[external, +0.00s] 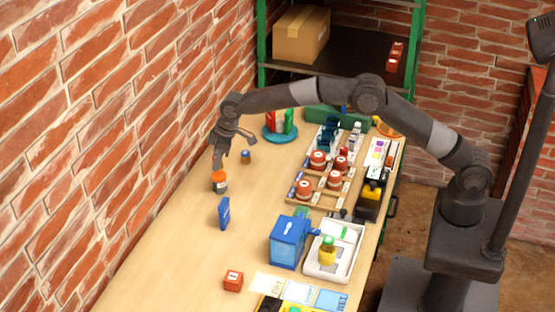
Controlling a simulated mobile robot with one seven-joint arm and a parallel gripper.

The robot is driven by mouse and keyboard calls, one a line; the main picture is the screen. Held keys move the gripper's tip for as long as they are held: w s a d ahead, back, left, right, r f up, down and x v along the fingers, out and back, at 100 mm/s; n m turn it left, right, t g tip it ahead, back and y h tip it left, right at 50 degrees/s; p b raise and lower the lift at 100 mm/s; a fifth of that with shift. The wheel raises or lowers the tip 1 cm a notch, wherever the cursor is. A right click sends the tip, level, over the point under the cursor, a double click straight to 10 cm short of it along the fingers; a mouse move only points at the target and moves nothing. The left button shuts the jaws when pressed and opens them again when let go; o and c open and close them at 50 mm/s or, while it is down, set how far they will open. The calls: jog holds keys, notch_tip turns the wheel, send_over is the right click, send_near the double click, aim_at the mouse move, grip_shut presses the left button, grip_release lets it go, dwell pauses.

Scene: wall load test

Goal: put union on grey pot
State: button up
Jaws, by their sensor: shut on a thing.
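My gripper (219,164) points down over the left part of the table, near the brick wall. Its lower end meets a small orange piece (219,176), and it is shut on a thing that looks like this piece. A darker grey, pot-like body (220,187) shows directly under the orange piece. I cannot tell whether the two touch, or whether the orange piece is the union. The fingers are small and partly hide the contact.
A small blue-and-orange jar (245,157) stands just right of my gripper. Racks with red-brown jars (304,189), a blue container (288,241) and a white tray (348,262) fill the right side. The table's near left is clear.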

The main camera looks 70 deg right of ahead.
aim_at(219, 175)
jog(key=shift+f, duration=1.45)
jog(key=shift+f, duration=0.1)
jog(key=o, duration=1)
jog(key=shift+o, duration=0.2)
